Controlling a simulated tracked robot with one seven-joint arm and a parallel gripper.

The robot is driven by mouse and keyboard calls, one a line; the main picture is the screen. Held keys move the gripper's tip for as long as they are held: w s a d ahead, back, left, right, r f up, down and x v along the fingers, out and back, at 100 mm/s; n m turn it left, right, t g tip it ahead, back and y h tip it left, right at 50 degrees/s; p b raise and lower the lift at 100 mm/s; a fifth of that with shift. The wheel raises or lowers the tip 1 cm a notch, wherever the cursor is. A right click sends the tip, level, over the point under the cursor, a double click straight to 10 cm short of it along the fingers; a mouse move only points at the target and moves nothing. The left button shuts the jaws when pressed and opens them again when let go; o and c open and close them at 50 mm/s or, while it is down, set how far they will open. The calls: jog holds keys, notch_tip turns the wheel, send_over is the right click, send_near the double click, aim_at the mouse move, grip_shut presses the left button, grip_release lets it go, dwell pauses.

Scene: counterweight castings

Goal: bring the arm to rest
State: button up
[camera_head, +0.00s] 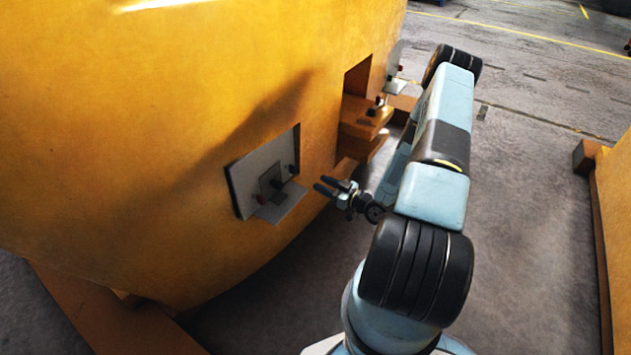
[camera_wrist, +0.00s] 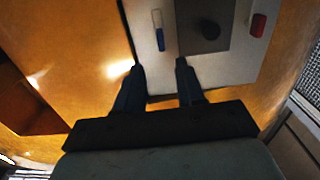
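My gripper (camera_head: 326,187) hangs at the end of my blue-grey arm, in front of the large yellow casting (camera_head: 150,110). Its two dark fingers are apart with nothing between them; they also show in the wrist view (camera_wrist: 159,70). A light grey plate (camera_head: 253,170) is fixed on the casting, just left of the gripper. In the wrist view the plate (camera_wrist: 230,76) carries a dark round knob (camera_wrist: 207,29), a blue-and-white piece (camera_wrist: 158,30) and a red piece (camera_wrist: 258,25). The fingertips appear near the plate's edge; I cannot tell the exact gap.
A recess with an orange ledge (camera_head: 362,118) and small dark fittings lies further along the casting, close to my arm. Another grey plate (camera_head: 395,60) is behind it. An orange-brown structure (camera_head: 617,220) stands at the right. Grey floor (camera_head: 525,200) between is clear.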

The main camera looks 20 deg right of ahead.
jog(key=shift+s+d, duration=0.15)
jog(key=shift+s, duration=0.1)
jog(key=shift+w, duration=0.1)
dwell(0.3)
